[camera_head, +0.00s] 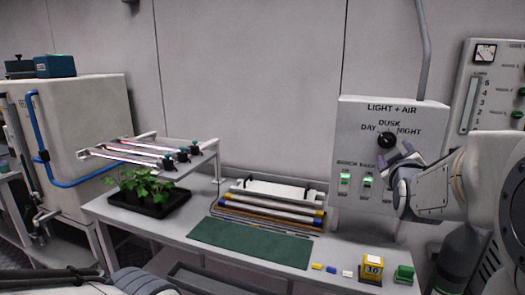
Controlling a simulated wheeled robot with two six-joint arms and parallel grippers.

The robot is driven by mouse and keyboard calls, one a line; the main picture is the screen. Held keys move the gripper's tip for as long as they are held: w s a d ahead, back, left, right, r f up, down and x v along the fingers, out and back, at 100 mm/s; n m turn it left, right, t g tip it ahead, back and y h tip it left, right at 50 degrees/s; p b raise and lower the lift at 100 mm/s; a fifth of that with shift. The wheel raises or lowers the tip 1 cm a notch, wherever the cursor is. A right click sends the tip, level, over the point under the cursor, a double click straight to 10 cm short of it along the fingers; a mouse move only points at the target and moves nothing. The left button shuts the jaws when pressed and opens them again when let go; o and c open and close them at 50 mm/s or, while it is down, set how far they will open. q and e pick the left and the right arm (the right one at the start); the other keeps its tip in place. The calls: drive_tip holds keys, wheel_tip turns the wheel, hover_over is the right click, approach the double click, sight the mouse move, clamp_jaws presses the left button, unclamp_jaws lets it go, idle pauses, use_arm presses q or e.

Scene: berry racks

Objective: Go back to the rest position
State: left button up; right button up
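My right arm comes in from the right, and my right gripper (397,160) is in front of the white "LIGHT + AIR" control box (354,119). Its fingertips are just below and beside the black dial (387,140), which is marked DAY, DUSK and NIGHT. I cannot tell whether they touch the box or how far apart they are. I see nothing held in them. Part of my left arm shows along the bottom left edge. My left gripper is out of the frame.
The bench (118,213) bears a black tray (153,207) of green plants under a lamp rack (190,151), several tubes in a holder (262,213), a green mat (250,243), a yellow box (372,267) and a green block (404,273). A white cabinet (95,120) stands at left.

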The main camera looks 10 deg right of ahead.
drive_tip(key=w+a+f+n+g+y, duration=0.1)
drive_tip(key=a+f+y, duration=0.25)
drive_tip(key=a, duration=0.45)
drive_tip(key=w+a+f+g+y, duration=0.1)
drive_tip(key=a+f+y, duration=0.2)
drive_tip(key=a+f, duration=0.3)
drive_tip(key=s+a+f+n+g+y, duration=0.1)
drive_tip(key=s+a+f+g+y, duration=0.2)
drive_tip(key=a, duration=0.5)
drive_tip(key=s+a+f+n+g+y, duration=0.1)
drive_tip(key=s+a+f+g, duration=0.1)
drive_tip(key=s+a+f, duration=0.5)
drive_tip(key=s+a+f+n+g, duration=0.1)
drive_tip(key=s+a+g, duration=0.3)
drive_tip(key=s, duration=0.5)
drive_tip(key=s+a+f+n+g, duration=0.1)
drive_tip(key=s+a+f+g, duration=0.2)
drive_tip(key=s, duration=0.7)
drive_tip(key=shift+a+g+h+p, duration=0.4)
drive_tip(key=shift+a+g, duration=0.3)
drive_tip(key=shift+a, duration=0.3)
drive_tip(key=shift+s, duration=0.1)
